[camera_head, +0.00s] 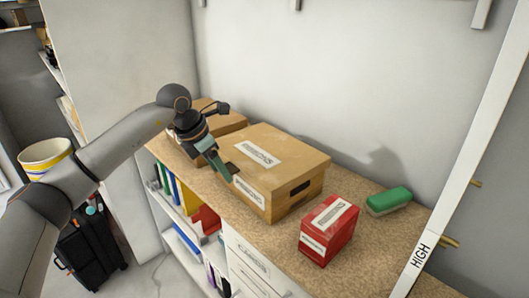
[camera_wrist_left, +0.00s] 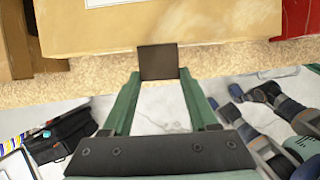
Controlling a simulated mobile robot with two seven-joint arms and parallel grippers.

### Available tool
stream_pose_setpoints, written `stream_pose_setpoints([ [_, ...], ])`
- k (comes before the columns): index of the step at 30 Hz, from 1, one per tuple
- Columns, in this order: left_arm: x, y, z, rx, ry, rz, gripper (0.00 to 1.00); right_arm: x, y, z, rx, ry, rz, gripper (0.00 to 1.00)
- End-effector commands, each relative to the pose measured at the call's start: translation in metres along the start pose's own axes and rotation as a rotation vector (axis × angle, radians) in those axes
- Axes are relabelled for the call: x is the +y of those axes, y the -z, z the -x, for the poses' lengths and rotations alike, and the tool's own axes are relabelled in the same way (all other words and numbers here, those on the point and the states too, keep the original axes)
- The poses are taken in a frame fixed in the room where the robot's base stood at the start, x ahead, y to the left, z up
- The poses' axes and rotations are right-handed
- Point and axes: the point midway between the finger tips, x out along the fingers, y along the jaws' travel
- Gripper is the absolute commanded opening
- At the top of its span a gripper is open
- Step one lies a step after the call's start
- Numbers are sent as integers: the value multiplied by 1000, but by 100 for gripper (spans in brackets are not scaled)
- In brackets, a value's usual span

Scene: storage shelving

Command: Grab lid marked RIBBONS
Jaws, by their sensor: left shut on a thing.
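A tan cardboard box (camera_head: 292,198) with a lid (camera_head: 295,158) stands on the speckled counter. White labels are on the lid's top and the box front; their print is too blurred to read. In the left wrist view, the green fingers of my left gripper (camera_wrist_left: 160,66) reach the near edge of the lid (camera_wrist_left: 190,25), with a dark square piece at the tips. The lid looks seated on the box. My right gripper is not in view.
A red box (camera_head: 327,232) and a green eraser-like block (camera_head: 388,200) stand to the right. Another cardboard box (camera_head: 220,123) stands close on the left. The wall (camera_head: 310,80) is behind. A white post (camera_head: 440,205) marked HIGH rises at the right.

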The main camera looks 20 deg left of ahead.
Motion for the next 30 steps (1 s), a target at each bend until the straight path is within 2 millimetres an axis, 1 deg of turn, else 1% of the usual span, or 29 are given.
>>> stream_pose_setpoints([
  [1, 0, 0, 0, -1, 0, 0, 21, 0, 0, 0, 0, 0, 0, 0],
  [6, 0, 0, 0, -1, 0, 0, 2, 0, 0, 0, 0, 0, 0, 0],
  [14, 0, -1, 1, -2, 0, 0, 1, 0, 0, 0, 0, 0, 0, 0],
  [19, 0, -5, 10, -5, -1, 0, 1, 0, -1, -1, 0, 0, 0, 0],
  [23, 0, -13, 27, -7, 0, -2, 1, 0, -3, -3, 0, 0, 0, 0],
  [24, -1, -13, 34, -6, -1, -2, 1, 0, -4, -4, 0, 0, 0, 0],
  [26, -4, -8, 47, -5, -3, -2, 1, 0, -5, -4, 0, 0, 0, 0],
  [29, -12, -1, 72, -7, -4, -2, 1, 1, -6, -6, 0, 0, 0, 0],
  [30, -16, 2, 84, -7, -4, -3, 1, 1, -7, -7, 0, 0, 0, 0],
])
